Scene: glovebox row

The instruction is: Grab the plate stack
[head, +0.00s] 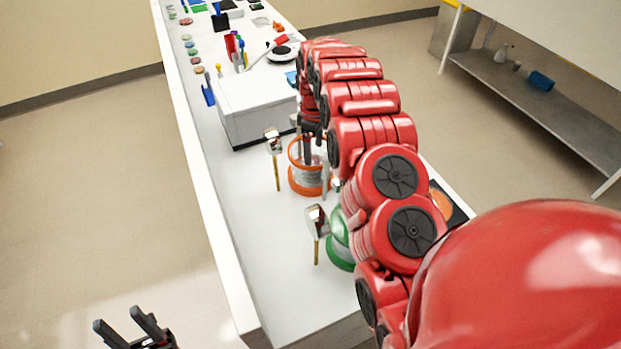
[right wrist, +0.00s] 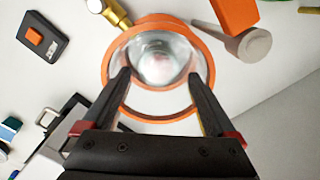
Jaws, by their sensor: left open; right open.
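An orange-rimmed round holder (head: 308,187) stands on the white bench, with a clear, whitish round stack (head: 303,152) inside that I take for the plate stack. In the right wrist view the orange rim (right wrist: 112,60) surrounds the clear round stack (right wrist: 160,60). My right gripper (head: 312,150) points down over this holder. In the right wrist view my right gripper (right wrist: 160,77) is open, its fingertips on either side of the clear stack; I cannot tell whether they touch it. My left gripper (head: 118,319) is open and empty, off the bench at the lower left.
A green-rimmed holder (head: 341,242) stands nearer, partly hidden by my right arm. Two mallet-like tools with silver heads, one farther (head: 273,142) and one nearer (head: 317,220), stand left of the holders. A white box (head: 257,107) stands behind. The bench's near left is clear.

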